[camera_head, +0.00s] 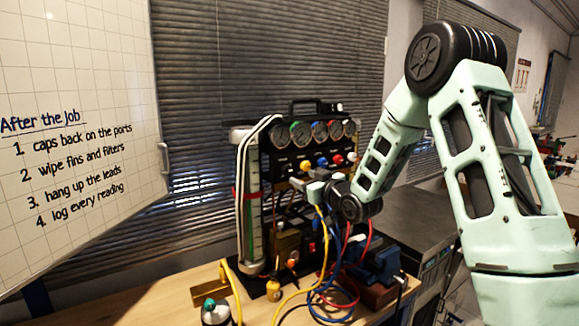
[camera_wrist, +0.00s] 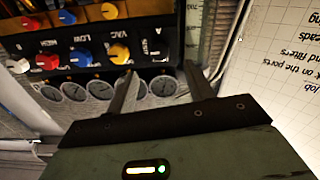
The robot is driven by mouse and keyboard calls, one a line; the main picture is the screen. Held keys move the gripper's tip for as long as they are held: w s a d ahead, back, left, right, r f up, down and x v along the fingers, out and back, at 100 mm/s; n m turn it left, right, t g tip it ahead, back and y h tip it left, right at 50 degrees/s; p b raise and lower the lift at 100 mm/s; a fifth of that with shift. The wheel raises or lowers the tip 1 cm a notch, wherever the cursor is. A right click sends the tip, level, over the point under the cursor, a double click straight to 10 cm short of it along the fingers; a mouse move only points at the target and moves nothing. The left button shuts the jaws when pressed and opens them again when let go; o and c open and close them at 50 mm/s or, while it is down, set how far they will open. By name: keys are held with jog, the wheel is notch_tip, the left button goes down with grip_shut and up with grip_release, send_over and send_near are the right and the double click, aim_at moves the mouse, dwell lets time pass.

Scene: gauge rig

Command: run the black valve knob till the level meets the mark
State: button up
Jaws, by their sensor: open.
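The black valve knob (camera_wrist: 160,55) is on the dark panel of the gauge rig in the wrist view, beside the yellow knob and below a letter A. My gripper (camera_wrist: 158,70) is open, with its two fingers on either side of the black knob. I cannot tell whether they touch it. The upright level tube (camera_head: 253,205) stands at the rig's left side, with a greenish lower part. A red band (camera_head: 236,191) is beside it. The exact level and mark are too small to read.
Yellow (camera_wrist: 119,53), blue (camera_wrist: 81,56) and red (camera_wrist: 46,61) knobs are in the same row. Several round gauges (camera_head: 320,131) line the rig's top. Hoses (camera_head: 330,285) hang over the wooden bench (camera_head: 170,300). A small bottle (camera_head: 215,312) is at the front.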

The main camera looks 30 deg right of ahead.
aim_at(289, 171)
jog(key=w+p, duration=0.3)
jog(key=w, duration=0.5)
jog(key=shift+w+a, duration=0.1)
jog(key=c, duration=1)
